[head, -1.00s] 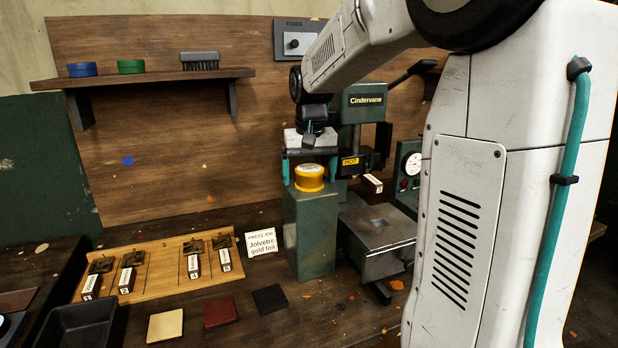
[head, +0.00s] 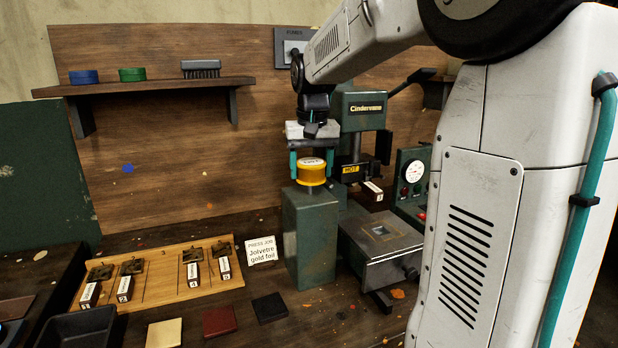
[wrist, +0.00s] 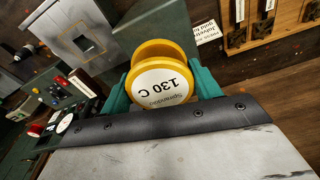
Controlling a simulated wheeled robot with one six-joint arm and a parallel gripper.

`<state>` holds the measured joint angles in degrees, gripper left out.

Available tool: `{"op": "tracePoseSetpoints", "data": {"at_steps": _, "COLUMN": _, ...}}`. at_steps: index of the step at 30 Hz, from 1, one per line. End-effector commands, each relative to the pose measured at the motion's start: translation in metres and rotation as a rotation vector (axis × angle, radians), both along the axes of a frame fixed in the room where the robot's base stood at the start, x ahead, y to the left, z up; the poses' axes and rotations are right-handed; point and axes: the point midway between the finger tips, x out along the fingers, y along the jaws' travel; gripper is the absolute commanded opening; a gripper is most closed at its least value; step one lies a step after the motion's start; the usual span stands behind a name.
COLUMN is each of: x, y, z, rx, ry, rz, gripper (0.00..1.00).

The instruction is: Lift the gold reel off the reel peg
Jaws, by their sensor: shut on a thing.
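The gold reel (head: 312,172) is a yellow spool with a white top label. In the wrist view the reel (wrist: 163,84) shows its label, which reads 130 C. My gripper (head: 311,165) points down with its teal fingers shut on the reel's sides; the fingers also show on both sides of it in the wrist view (wrist: 162,92). The reel is upright just above the top of a green block-shaped stand (head: 311,235).
The green Cindervane press (head: 362,108) with a HOT label stands close behind and right. Its grey plate (head: 380,240) is right of the stand. A press job card (head: 262,250) and a wooden type rack (head: 155,278) lie left. A shelf (head: 150,88) is on the back wall.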

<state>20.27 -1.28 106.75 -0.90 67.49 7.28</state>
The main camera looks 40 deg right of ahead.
Motion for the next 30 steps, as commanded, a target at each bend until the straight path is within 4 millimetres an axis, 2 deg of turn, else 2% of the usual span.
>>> {"op": "tracePoseSetpoints", "data": {"at_steps": 1, "x": -0.013, "y": 0.001, "z": 0.000, "rx": 0.001, "ry": 0.001, "rz": -0.002, "gripper": 0.43}}
{"op": "tracePoseSetpoints", "data": {"at_steps": 15, "x": -0.122, "y": 0.011, "z": 0.010, "rx": -0.001, "ry": 0.000, "rz": -0.003, "gripper": 0.43}}
{"op": "tracePoseSetpoints", "data": {"at_steps": 21, "x": -0.146, "y": 0.013, "z": 0.012, "rx": 0.000, "ry": 0.002, "rz": -0.002, "gripper": 0.43}}
{"op": "tracePoseSetpoints", "data": {"at_steps": 30, "x": -0.153, "y": 0.014, "z": 0.020, "rx": 0.000, "ry": 0.002, "rz": 0.000, "gripper": 0.43}}
